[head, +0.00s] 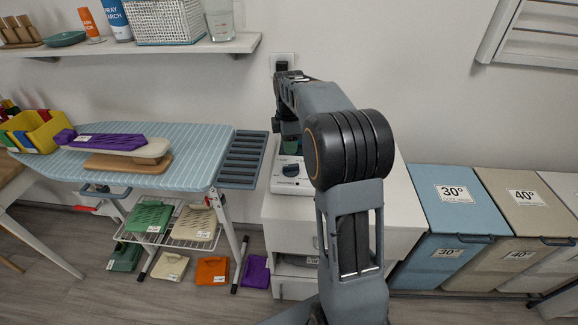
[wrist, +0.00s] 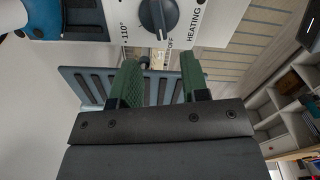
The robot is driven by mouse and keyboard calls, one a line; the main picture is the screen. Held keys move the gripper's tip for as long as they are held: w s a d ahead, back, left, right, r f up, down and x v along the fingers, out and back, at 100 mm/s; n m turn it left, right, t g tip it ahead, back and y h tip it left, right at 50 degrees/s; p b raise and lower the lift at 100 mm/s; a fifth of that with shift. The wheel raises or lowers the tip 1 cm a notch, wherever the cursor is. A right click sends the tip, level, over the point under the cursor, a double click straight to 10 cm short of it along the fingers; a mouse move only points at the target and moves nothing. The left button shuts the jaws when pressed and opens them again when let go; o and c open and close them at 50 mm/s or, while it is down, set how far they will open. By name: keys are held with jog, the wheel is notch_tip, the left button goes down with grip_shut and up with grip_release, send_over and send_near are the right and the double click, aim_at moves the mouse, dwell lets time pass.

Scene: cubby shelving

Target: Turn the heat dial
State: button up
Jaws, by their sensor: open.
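The heat dial (wrist: 158,16) is a dark round knob with a white pointer line, on a white panel marked "110°", "OFF" and "HEATING". In the wrist view it is at the top centre, and its upper edge is cut off. In the head view the dial (head: 290,170) shows small on the front of the white appliance (head: 283,186) on the cabinet. My gripper (wrist: 155,62) is open, with its two green fingers apart and nothing held between them. The fingertips appear just below the dial in the wrist view, apart from it. In the head view my arm hides most of the gripper.
The striped ironing board (head: 200,140) with a slatted grey rest (head: 243,160) stands left of the appliance. A white cabinet (head: 385,225) is under the appliance. Blue and beige laundry bins (head: 455,205) stand right. A wall socket with a plug (head: 282,66) is behind.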

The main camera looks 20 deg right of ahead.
aim_at(289, 166)
notch_tip(289, 166, down, 9)
jog(key=shift+r+b, duration=0.2)
jog(key=shift+b, duration=0.15)
jog(key=shift+c, duration=0.2)
grip_shut()
